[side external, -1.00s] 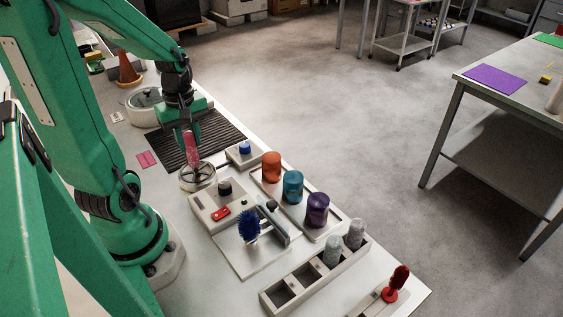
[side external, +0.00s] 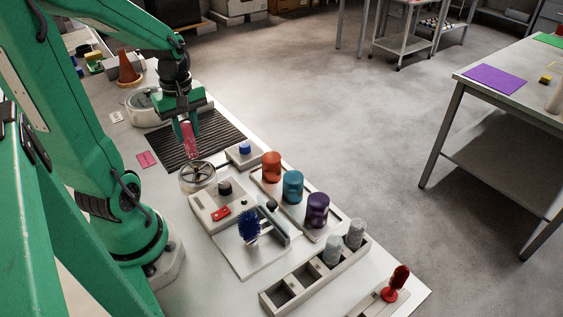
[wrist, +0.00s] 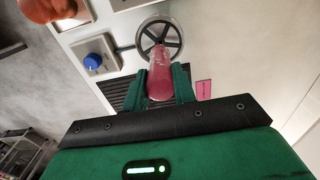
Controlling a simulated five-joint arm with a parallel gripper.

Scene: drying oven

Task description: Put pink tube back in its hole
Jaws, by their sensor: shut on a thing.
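The pink tube (side external: 188,140) hangs roughly upright, slightly tilted, from my gripper (side external: 183,122), which is shut on its upper part. Its lower end is clear of the round spoked holder (side external: 198,178), just behind it in the side view. In the wrist view the tube (wrist: 160,80) sits between the two green fingers (wrist: 160,88), with its far end towards the spoked holder (wrist: 150,30). The pale rack (side external: 312,275) at the front has square holes: the two nearer left are empty, and the two at right hold clear grey tubes (side external: 333,250).
A blue brush (side external: 249,226), a control box with black knob (side external: 224,188) and a blue-button box (side external: 244,150) are nearby. A red-handled tool (side external: 398,280) stands at the front corner.

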